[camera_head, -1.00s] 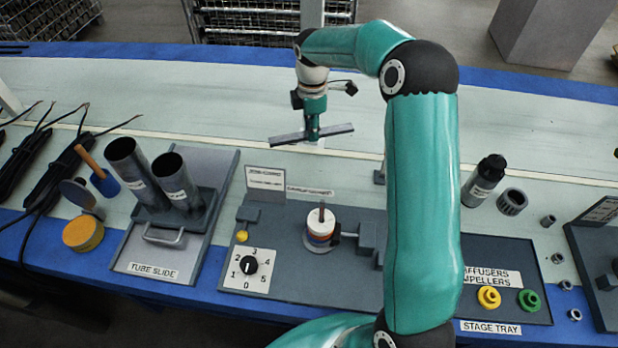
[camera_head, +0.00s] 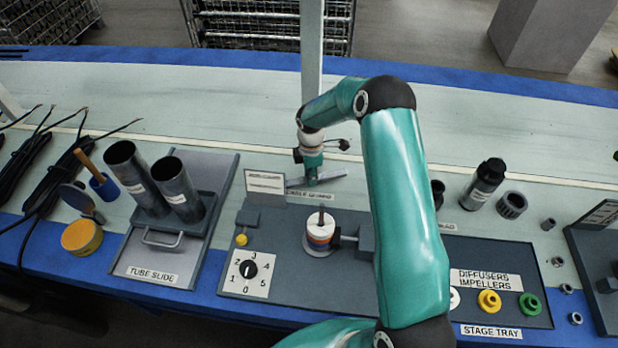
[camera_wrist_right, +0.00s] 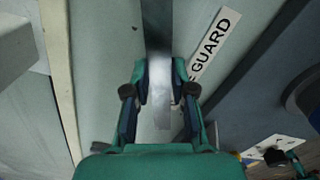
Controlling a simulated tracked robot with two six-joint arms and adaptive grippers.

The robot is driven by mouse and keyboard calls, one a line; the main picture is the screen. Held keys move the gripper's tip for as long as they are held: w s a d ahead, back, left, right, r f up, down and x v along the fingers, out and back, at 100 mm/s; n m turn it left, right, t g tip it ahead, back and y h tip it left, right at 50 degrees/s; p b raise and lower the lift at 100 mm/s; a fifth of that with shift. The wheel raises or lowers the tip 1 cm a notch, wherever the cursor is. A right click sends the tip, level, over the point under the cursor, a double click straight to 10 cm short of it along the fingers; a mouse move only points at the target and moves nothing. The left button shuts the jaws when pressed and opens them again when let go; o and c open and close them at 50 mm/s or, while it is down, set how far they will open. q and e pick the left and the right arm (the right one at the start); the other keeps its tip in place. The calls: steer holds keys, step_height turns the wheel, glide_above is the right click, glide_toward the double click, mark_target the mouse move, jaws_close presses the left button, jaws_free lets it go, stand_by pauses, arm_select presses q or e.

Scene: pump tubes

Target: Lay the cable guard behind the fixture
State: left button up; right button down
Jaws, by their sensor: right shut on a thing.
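The cable guard (camera_head: 328,177) is a thin grey metal strip low over the bench, just behind the fixture plate near the "cable guard" label (camera_head: 310,193). My right gripper (camera_head: 311,181) is shut on the guard near its middle and points down at it. The right wrist view shows the guard (camera_wrist_right: 161,100) between the two fingers (camera_wrist_right: 160,98), beside the label. I cannot tell whether the guard touches the bench. The fixture (camera_head: 285,270) is a dark grey plate with a dial and a stack of coloured rings. My left gripper is out of view.
The tube slide (camera_head: 135,258) with two dark tubes stands left of the fixture. A small white sign (camera_head: 265,183) stands upright at the fixture's back left. The stage tray (camera_head: 530,262) is to the right. The bench behind the guard is mostly clear.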

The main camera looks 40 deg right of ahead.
steer(key=shift+f, duration=0.45)
steer(key=shift+f, duration=0.2)
steer(key=c, duration=1)
jaws_free()
steer(key=shift+r, duration=0.1)
steer(key=shift+r, duration=0.1)
step_height(320, 180, up, 12)
